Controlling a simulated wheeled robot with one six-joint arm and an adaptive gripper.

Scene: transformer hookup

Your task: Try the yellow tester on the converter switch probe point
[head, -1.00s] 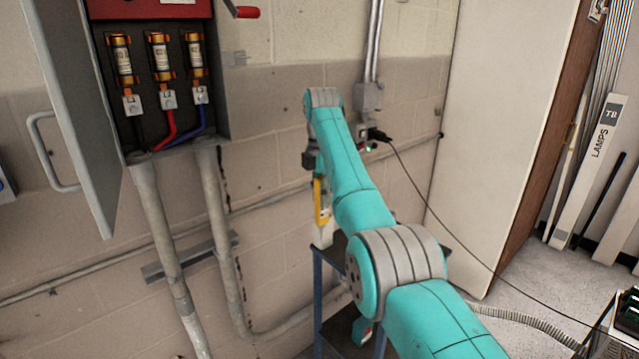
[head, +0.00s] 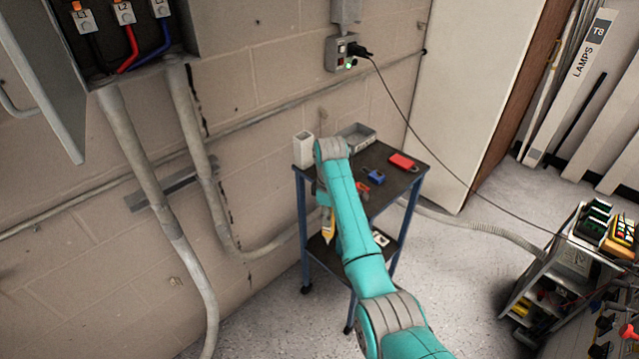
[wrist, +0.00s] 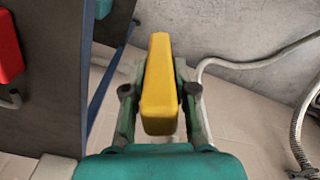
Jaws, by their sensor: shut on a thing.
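My gripper (wrist: 160,88) is shut on the yellow tester (wrist: 158,80), which fills the middle of the wrist view between the two fingers. In the head view the tester (head: 328,226) hangs below my wrist, by the left front side of the small cart and lower than its top; the fingers are mostly hidden by my arm. A grey wall switch box (head: 341,54) with a black plug and a green light is on the back wall, above and apart from the tester. I cannot tell which spot is the converter switch probe point.
The cart's dark top (head: 402,182) holds a white holder (head: 303,150), a grey tray (head: 357,137), a red padlock (head: 402,162) and a blue one (head: 375,177). An open fuse box (head: 110,45) is on the left wall. A loaded shelf cart (head: 560,262) stands at right.

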